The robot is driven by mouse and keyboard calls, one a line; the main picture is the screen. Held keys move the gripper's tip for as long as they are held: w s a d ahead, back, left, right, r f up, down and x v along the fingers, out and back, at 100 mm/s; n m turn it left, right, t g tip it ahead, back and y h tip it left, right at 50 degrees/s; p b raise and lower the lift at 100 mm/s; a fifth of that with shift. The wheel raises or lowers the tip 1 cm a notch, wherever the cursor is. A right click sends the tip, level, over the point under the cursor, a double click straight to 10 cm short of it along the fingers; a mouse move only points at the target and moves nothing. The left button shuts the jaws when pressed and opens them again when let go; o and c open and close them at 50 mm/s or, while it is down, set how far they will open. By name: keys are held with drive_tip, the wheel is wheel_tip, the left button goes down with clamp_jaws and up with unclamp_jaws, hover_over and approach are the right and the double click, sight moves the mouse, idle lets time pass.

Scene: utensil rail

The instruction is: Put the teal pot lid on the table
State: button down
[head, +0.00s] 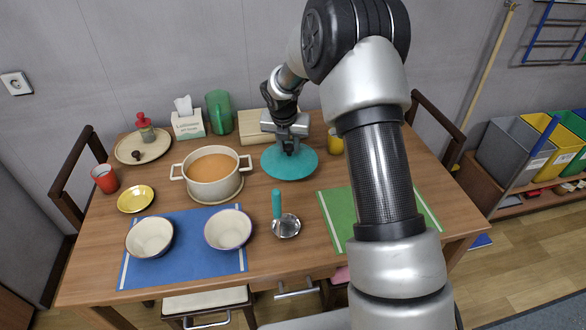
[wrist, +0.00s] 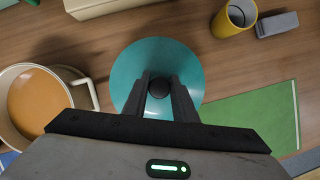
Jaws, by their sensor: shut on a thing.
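The teal pot lid (head: 288,164) is a round teal disc with a dark knob, over the wooden table (head: 180,290) right of the pot. My gripper (head: 290,150) is above the lid, shut on its knob. In the wrist view the lid (wrist: 130,75) spreads out below my gripper (wrist: 159,88), with the dark knob between the two fingers. I cannot tell whether the lid touches the table or hangs just above it. The part of the lid under my fingers is hidden.
A cream pot (head: 212,190) of orange soup stands left of the lid. A yellow mug (head: 336,141) is to its right, a wooden box (head: 252,128) behind, a green mat (head: 337,217) in front right. A ladle-like utensil (head: 286,226) lies in front.

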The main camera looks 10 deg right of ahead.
sight(288, 156)
drive_tip(key=shift+f+b, duration=0.55)
drive_tip(key=shift+f, duration=2.65)
drive_tip(key=shift+f, duration=0.1)
drive_tip(key=c, duration=1.4)
unclamp_jaws()
drive_tip(key=shift+c, duration=0.2)
